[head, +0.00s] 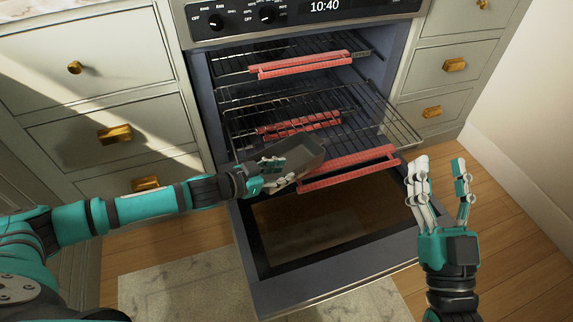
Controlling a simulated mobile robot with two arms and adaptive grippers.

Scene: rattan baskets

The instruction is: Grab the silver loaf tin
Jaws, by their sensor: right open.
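The silver loaf tin (308,153) looks dark grey in the shade and sits at a slant in front of the oven's pulled-out rack. My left gripper (277,175) is at the tin's left end, with its fingers closed around that end. The fingers and the tin's left end partly hide each other. Whether the tin still touches the rack cannot be told. My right gripper (438,178) is open and empty, fingers pointing up, to the right of the open oven door.
The oven door (310,225) is folded down below the tin. Wire racks (385,115) with red guards (348,169) stick out of the oven. Drawers with brass handles (115,133) flank it. A rug (180,290) lies on the wooden floor.

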